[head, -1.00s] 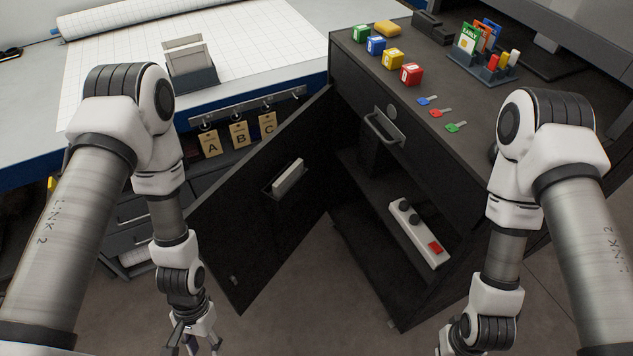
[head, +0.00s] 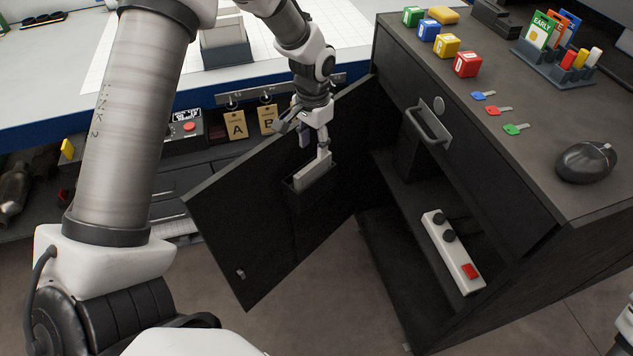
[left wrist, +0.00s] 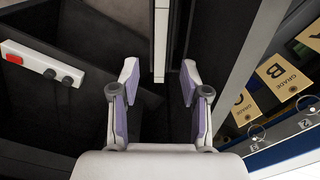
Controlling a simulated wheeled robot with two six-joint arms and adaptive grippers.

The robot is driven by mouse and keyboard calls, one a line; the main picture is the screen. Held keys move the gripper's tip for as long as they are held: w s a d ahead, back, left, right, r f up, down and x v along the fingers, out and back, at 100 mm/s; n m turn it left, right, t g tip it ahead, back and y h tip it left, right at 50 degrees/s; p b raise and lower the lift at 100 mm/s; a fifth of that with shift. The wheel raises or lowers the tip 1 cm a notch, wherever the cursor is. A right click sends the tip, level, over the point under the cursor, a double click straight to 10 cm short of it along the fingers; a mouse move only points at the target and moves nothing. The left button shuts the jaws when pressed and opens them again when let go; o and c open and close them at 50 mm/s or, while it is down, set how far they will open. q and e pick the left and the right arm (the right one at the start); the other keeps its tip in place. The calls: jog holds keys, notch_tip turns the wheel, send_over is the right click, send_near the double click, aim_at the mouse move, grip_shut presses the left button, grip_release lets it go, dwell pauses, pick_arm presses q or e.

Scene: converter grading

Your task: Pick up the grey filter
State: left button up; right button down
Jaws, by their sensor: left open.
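The grey filter (head: 314,172) is a thin, pale panel standing in a dark holder (head: 291,184) on the inner face of the open cabinet door. In the left wrist view its pale edge (left wrist: 161,40) shows as a narrow strip at top centre, beyond the fingertips. My left gripper (head: 313,148) points down just above the filter, with its fingers apart. In the left wrist view the left gripper (left wrist: 160,82) is open and empty, with the strip roughly in line with the gap. I cannot tell whether a finger touches the filter. My right gripper is out of view.
The black door (head: 240,220) hangs open from the cabinet (head: 480,170). A white power strip (head: 452,250) lies on the cabinet's shelf. Tags (head: 236,125) hang on a rail beside the door. Cubes, keys and a mouse (head: 586,162) are on the cabinet top.

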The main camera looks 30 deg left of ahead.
aim_at(313, 164)
pick_arm(q)
notch_tip(313, 164, down, 8)
jog(key=shift+b, duration=0.3)
jog(key=shift+r, duration=0.1)
grip_shut()
